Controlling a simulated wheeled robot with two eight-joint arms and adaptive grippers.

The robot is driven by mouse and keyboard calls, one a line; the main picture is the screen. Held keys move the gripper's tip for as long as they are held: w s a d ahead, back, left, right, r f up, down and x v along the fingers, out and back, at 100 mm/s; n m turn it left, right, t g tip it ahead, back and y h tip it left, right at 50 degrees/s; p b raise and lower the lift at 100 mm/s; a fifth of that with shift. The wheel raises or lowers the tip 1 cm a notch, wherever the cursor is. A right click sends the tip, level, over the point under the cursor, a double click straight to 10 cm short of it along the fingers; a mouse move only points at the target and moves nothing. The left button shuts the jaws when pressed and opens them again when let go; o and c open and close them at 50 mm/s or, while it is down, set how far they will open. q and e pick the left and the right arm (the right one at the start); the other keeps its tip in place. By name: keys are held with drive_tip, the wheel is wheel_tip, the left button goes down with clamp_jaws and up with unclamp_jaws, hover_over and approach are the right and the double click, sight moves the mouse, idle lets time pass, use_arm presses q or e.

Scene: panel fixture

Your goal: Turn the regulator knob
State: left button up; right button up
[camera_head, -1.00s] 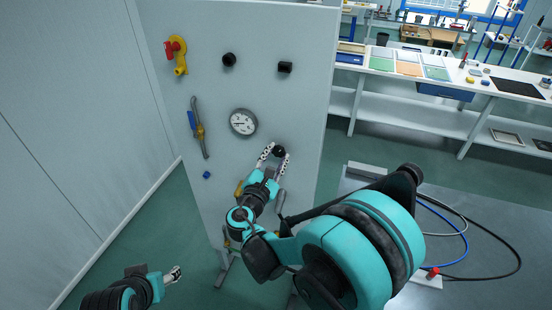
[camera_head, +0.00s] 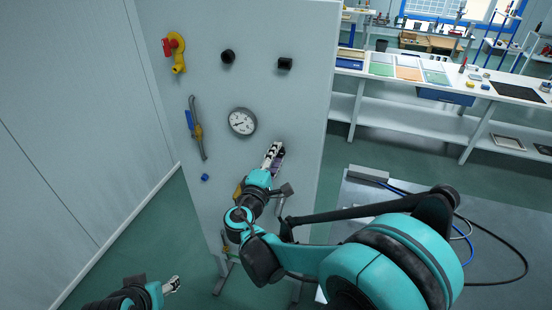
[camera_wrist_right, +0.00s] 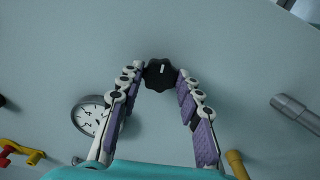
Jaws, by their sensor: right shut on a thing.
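The regulator knob (camera_wrist_right: 160,73) is black and lobed, with a white mark on its face, on the pale upright panel (camera_head: 290,110). In the right wrist view it sits between the fingertips of my right gripper (camera_wrist_right: 161,76), which is shut on it from both sides. In the head view my right gripper (camera_head: 273,157) is at the panel, below and right of the gauge, with one finger largely in front of the other, and hides the knob. My left gripper (camera_head: 172,285) is low at the left, away from the panel; its opening is unclear.
A round gauge (camera_head: 242,122) is near my right gripper, and also in the wrist view (camera_wrist_right: 90,116). The panel also carries a red-and-yellow valve (camera_head: 175,52), a pipe with a blue handle (camera_head: 197,128) and two black knobs (camera_head: 285,63). A grey table (camera_head: 490,240) stands at the right.

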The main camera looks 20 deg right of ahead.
drive_tip(key=shift+m, duration=0.6)
drive_tip(key=o, duration=1.2)
drive_tip(key=shift+c, duration=0.2)
drive_tip(key=v, duration=1.2)
drive_tip(key=shift+d+f, duration=0.1)
